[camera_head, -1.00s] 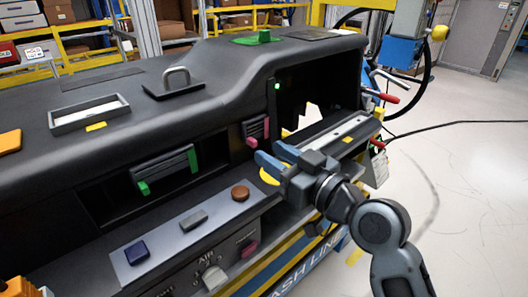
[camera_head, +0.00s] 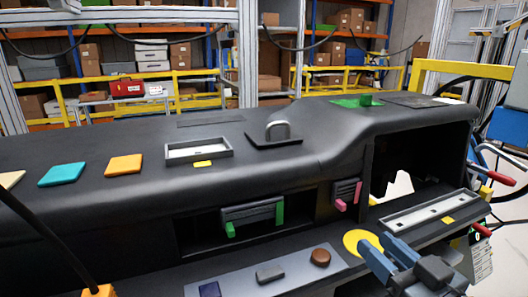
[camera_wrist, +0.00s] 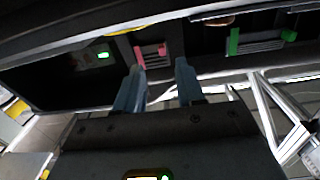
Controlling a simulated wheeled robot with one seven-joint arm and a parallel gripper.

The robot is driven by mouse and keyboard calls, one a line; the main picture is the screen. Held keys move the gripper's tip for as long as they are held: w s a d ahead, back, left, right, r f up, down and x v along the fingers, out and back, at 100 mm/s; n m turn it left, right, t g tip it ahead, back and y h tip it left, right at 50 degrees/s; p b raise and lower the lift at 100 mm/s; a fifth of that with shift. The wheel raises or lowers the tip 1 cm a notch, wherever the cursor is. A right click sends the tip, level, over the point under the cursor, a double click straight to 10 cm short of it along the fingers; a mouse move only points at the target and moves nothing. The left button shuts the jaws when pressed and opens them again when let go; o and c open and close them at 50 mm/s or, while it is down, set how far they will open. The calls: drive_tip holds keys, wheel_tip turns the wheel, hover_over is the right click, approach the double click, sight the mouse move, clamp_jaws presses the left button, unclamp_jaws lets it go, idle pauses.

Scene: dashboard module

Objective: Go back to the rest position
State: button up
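My gripper (camera_head: 385,256) is at the lower right of the head view, in front of the dashboard module (camera_head: 95,195). Its two blue fingers are apart with nothing between them. It also shows in the wrist view (camera_wrist: 160,82), with a clear gap between the fingers. A yellow disc (camera_head: 361,241) lies just behind the fingers in the head view; whether they touch it cannot be told. The vent with pink tabs (camera_head: 346,192) and the vent with green tabs (camera_head: 254,214) sit in the dashboard front.
A lower ledge holds a brown round knob (camera_head: 320,257) and a grey button (camera_head: 270,273). A grey tray (camera_head: 430,212) lies right of the gripper. Red-handled levers (camera_head: 497,178) stick out at the right end. Shelves with boxes stand behind. A dark cable crosses the lower left.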

drive_tip(key=s+f+m+g+h, duration=0.1)
drive_tip(key=s+f+m+h, duration=0.1)
drive_tip(key=s+f, duration=0.5)
drive_tip(key=s+f+m+g+h, duration=0.15)
drive_tip(key=s+f, duration=0.25)
drive_tip(key=s, duration=0.6)
drive_tip(key=s+a+f+v, duration=0.1)
drive_tip(key=f+v, duration=0.2)
drive_tip(key=v, duration=1.4)
drive_tip(key=shift+s+a+n+h, duration=0.2)
drive_tip(key=shift+a+n+h, duration=0.05)
drive_tip(key=shift+n+h, duration=0.2)
drive_tip(key=shift+o, duration=0.2)
idle(1.6)
